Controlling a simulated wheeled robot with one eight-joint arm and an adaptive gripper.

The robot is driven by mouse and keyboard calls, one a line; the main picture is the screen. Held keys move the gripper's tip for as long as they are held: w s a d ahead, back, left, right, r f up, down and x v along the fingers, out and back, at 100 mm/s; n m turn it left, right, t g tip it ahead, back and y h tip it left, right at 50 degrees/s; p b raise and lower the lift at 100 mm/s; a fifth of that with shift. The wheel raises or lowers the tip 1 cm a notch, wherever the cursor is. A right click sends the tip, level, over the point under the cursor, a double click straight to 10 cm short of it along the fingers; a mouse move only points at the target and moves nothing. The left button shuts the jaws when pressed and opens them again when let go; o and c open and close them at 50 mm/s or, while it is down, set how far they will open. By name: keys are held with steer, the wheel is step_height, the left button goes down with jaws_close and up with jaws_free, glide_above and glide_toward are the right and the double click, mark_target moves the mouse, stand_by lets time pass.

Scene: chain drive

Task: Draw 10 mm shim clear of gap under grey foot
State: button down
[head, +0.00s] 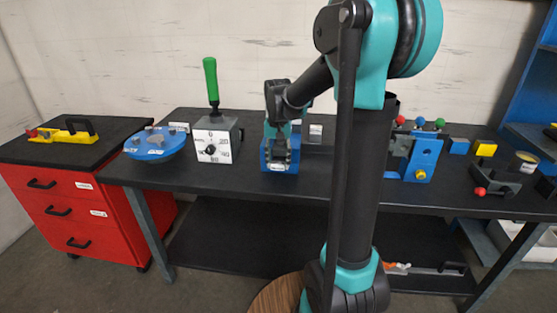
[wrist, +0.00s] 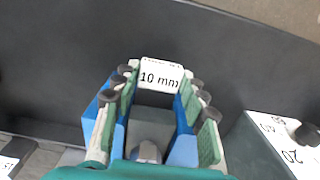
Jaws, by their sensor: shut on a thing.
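My gripper (head: 280,138) points down at the blue piece (head: 267,157) near the middle of the bench. The wrist view shows the gripper (wrist: 158,92) with green-padded fingers on either side of that blue piece (wrist: 188,108). A white tag reading 10 mm (wrist: 161,76) spans its end between the fingertips, so I take it as the 10 mm shim. The fingers are closed against its sides. A grey block (wrist: 152,126), perhaps the grey foot, shows between the blue sides. I cannot tell whether the shim is still under it; the gap is hidden.
A white-faced dial box (head: 212,145) with a green handle stands left of the gripper; its corner shows in the wrist view (wrist: 265,145). A blue round plate (head: 155,144) lies farther left. A blue fixture (head: 424,155) stands to the right. The bench front is clear.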

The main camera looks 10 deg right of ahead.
steer(key=s+a, duration=0.3)
steer(key=s, duration=0.8)
steer(key=shift+s+a, duration=0.15)
steer(key=shift+a, duration=0.2)
stand_by(1.3)
stand_by(0.3)
